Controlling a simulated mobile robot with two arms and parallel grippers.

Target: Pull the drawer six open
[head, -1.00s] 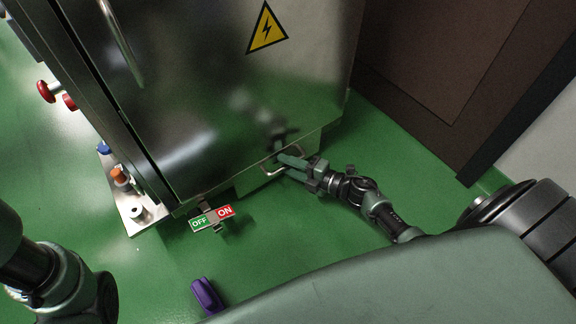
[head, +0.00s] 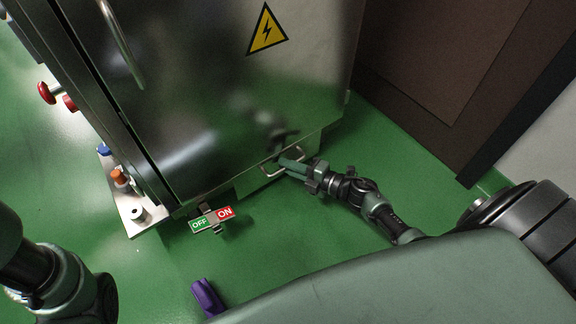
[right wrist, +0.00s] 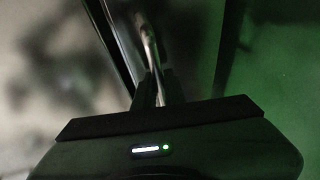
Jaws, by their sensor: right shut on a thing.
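The drawer (head: 318,139) is a low metal front along the bottom of the steel cabinet, with a bar handle (head: 268,174) on it. My right gripper (head: 284,163) is at this handle with its fingers shut on the bar. In the right wrist view, the handle (right wrist: 149,45) runs up from between the dark fingertips (right wrist: 158,88). No clear gap shows between the drawer and the cabinet. No number is readable on the drawer. Only part of my left arm shows at the lower left; its gripper is out of view.
The steel cabinet (head: 220,90) has a yellow warning sign (head: 267,31). An OFF/ON switch plate (head: 212,218) sticks out at its foot. A purple object (head: 207,297) is nearby on the green floor. A brown panel (head: 440,70) stands at right. Floor right of the drawer is clear.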

